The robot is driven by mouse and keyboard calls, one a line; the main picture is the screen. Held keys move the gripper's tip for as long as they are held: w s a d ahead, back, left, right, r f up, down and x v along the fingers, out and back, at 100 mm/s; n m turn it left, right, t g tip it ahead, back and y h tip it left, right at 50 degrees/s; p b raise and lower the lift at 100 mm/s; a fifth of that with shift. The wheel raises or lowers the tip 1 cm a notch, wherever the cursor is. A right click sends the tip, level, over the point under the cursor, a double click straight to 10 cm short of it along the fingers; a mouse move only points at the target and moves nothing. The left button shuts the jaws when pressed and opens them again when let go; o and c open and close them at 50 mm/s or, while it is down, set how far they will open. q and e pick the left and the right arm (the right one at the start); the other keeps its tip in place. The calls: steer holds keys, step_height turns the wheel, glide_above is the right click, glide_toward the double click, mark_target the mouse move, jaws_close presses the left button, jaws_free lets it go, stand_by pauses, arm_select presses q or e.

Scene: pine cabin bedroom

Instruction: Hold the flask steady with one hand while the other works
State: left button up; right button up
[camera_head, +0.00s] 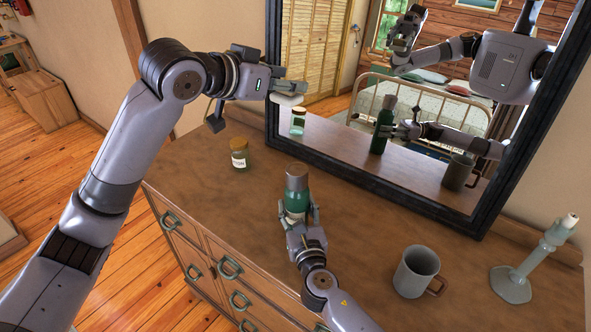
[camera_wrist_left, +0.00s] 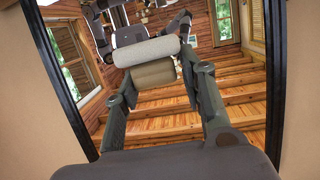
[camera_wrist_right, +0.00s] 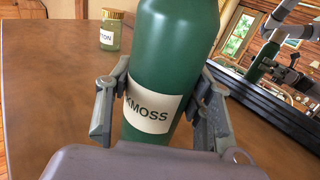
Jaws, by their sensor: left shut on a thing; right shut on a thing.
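The green flask (camera_head: 296,206) stands upright on the dresser, with a grey-brown top (camera_head: 297,179). My right gripper (camera_head: 298,214) is shut around its body. In the right wrist view the flask (camera_wrist_right: 172,45) sits between both fingers, its white label (camera_wrist_right: 152,110) partly covered and its top out of frame. My left gripper (camera_head: 297,92) is raised in front of the mirror, above and behind the flask and apart from it. It is shut on a pale cylindrical thing (camera_head: 287,99). The left wrist view shows this pale cylinder (camera_wrist_left: 147,51) between the fingertips, with a tan one just below it.
A labelled jar (camera_head: 240,154) stands at the left on the dresser top (camera_head: 345,240). A grey mug (camera_head: 416,271) and a candlestick (camera_head: 530,265) stand at the right. The framed mirror (camera_head: 470,130) rises at the back. The dresser top between flask and mug is clear.

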arm_select(q)
glide_above(299, 173)
step_height(299, 173, down, 7)
steer(key=shift+s+f, duration=0.15)
steer(key=shift+f, duration=3.65)
steer(key=shift+a+f, duration=0.1)
steer(key=shift+f, duration=0.3)
steer(key=shift+w+a+f, duration=0.1)
steer(key=shift+w+a, duration=0.15)
steer(key=shift+w, duration=0.55)
steer(key=shift+w+a+f, duration=0.1)
steer(key=shift+w+a, duration=0.15)
steer(key=shift+w, duration=0.5)
steer(key=shift+s+d+r, duration=0.1)
steer(key=shift+s+d, duration=0.2)
steer(key=shift+s, duration=0.45)
steer(key=shift+s+d, duration=0.25)
steer(key=shift+s, duration=0.45)
step_height(299, 173, up, 8)
steer(key=shift+s, duration=0.1)
